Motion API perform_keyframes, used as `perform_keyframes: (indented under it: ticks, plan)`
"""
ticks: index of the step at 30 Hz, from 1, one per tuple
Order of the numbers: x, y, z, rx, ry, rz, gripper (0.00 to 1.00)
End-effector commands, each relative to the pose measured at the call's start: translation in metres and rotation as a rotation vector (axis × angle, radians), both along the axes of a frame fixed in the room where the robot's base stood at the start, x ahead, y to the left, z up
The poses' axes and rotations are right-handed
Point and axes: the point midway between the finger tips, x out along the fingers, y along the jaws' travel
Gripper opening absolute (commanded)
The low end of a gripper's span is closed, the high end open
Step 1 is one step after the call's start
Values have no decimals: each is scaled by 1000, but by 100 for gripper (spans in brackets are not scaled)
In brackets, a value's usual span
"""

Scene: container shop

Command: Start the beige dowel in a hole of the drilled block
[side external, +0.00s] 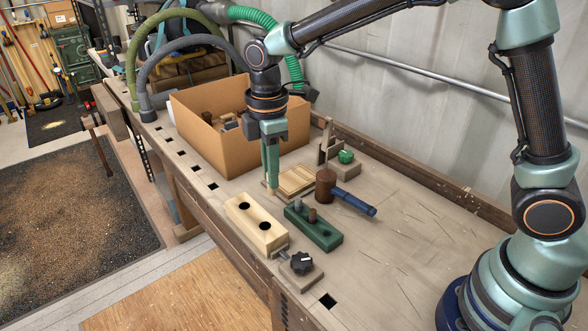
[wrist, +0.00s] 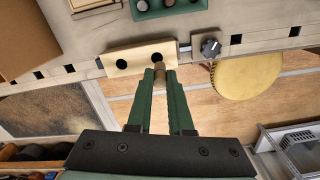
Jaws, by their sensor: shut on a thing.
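The drilled block (side external: 257,222) is a pale wooden block with two dark holes on top, lying at the bench's front edge. It also shows in the wrist view (wrist: 137,60). My gripper (side external: 271,187) points down and is shut on the beige dowel (wrist: 159,75), which shows as a short stub between the fingertips (wrist: 160,78). In the wrist view the dowel sits just below the block's right hole in the picture. In the side view the fingertips appear above and behind the block, apart from it. Most of the dowel is hidden by the fingers.
A green block (side external: 314,230) with a grey and a brown peg stands beside the drilled block. A black knob clamp (side external: 302,263) adjoins its near end. A mallet (side external: 345,192), a slatted wooden piece (side external: 297,180) and a cardboard box (side external: 210,132) lie behind. The bench's right is clear.

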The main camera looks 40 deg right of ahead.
Motion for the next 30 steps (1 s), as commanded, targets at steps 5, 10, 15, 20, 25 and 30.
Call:
perform_keyframes:
  ticks: [5,10,15,20,25,30]
  plan:
    - [8,14,-16,0,0,2,0]
    - [10,17,-23,0,1,1,0]
    - [9,16,-36,-1,2,1,0]
    - [9,16,-50,0,2,1,0]
    - [9,16,-64,-1,1,2,0]
    - [9,16,-72,-1,1,2,0]
